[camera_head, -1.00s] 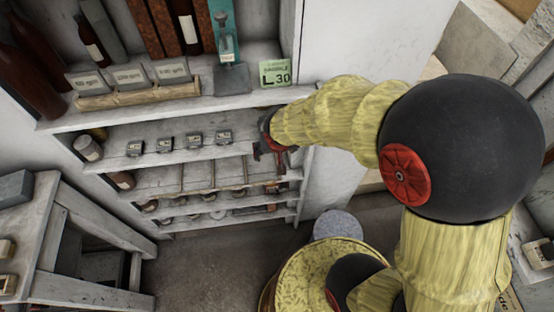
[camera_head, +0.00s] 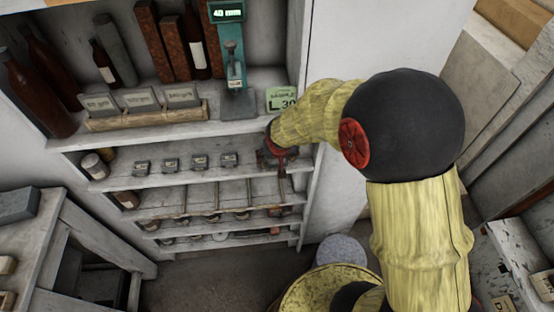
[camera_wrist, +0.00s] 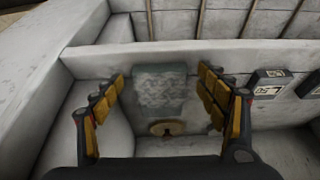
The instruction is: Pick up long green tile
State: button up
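A grey-green, mottled tile (camera_wrist: 160,88) shows in the wrist view, on the shelf front between my fingers. It looks like the long green tile. My gripper (camera_wrist: 162,92) is open, with one finger on each side of the tile and a gap on both sides. I cannot tell how far the fingertips are above it. In the head view my gripper (camera_head: 277,160) is at the right end of the second shelf, and the tile is hidden there. A small round tan piece (camera_wrist: 167,128) is just below the tile in the wrist view.
Several small dark labelled blocks (camera_head: 199,161) stand along the same shelf; one (camera_wrist: 268,82) is right of my gripper. Above are a green "L 30" card (camera_head: 281,98) and a teal gauge (camera_head: 235,75). The white side wall (camera_head: 340,190) is close to my arm.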

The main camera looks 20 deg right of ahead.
jog(key=shift+c, duration=1.2)
jog(key=c, duration=1.3)
jog(key=shift+c, duration=0.2)
jog(key=shift+s+f, duration=0.1)
jog(key=shift+s, duration=0.05)
